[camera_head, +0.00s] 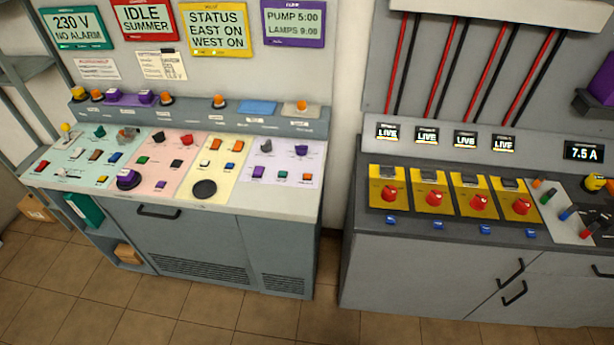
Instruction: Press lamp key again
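A control desk (150,214) on the left carries coloured panels of keys and knobs. Its lilac panel (283,155) at the right end has purple, green and orange keys and dark knobs. The purple sign (294,22) above reads "PUMP 5:00" and "LAMPS 9:00". The key labels are too small to read, so I cannot tell which key is the lamp key. Neither gripper shows in this view.
A second grey desk (420,265) on the right holds several yellow switch units with red knobs (390,194), below "LIVE" displays. A meter (583,152) reads "7.5 A". A gap separates the desks. The tiled floor (150,320) in front is clear.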

